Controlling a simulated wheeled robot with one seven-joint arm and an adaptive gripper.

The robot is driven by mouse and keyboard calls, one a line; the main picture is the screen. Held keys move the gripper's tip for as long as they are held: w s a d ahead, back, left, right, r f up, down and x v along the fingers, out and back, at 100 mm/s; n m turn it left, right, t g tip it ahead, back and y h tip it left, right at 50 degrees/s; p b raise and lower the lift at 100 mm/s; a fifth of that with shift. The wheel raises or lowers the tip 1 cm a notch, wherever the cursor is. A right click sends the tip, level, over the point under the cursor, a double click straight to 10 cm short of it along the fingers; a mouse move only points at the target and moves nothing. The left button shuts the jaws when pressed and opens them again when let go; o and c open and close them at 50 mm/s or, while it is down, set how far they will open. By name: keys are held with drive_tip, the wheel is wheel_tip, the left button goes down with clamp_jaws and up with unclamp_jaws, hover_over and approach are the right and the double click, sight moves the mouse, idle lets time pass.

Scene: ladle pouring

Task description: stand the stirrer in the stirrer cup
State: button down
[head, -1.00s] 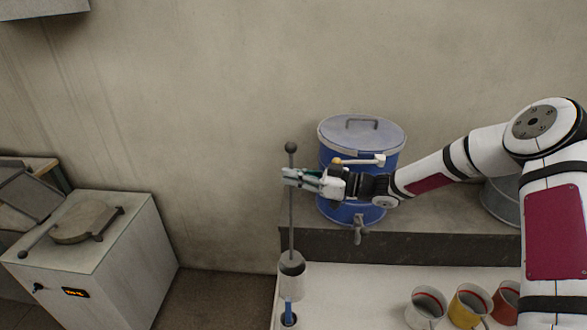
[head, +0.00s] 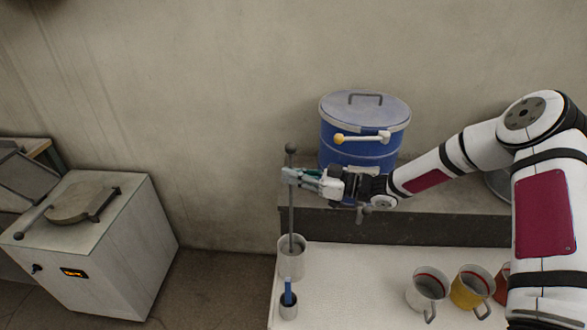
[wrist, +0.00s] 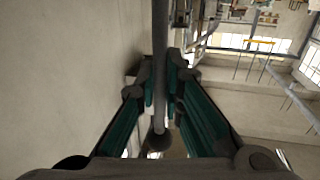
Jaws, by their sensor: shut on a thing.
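The stirrer (head: 291,210) is a thin grey rod with a dark ball at its top. It stands close to upright, and its lower part goes into the mouth of the pale stirrer cup (head: 291,266). Its lower end is hidden inside the cup, so I cannot tell whether it touches the bottom. My gripper (head: 290,176) is shut on the rod below the ball, well above the cup. In the wrist view the rod (wrist: 160,50) runs between the two fingers, with a rounded end (wrist: 159,140) toward the bottom of the picture.
A small cup (head: 288,312) with a blue item stands just in front of the stirrer cup. A blue lidded drum (head: 362,150) stands on the dark ledge behind my gripper. Several mugs, including a yellow one (head: 468,290), stand at right. The white table's middle (head: 350,280) is clear.

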drive_tip(key=shift+f+b, duration=0.85)
drive_tip(key=shift+f, duration=1.3)
drive_tip(key=c, duration=1.6)
unclamp_jaws()
drive_tip(key=shift+c, duration=0.2)
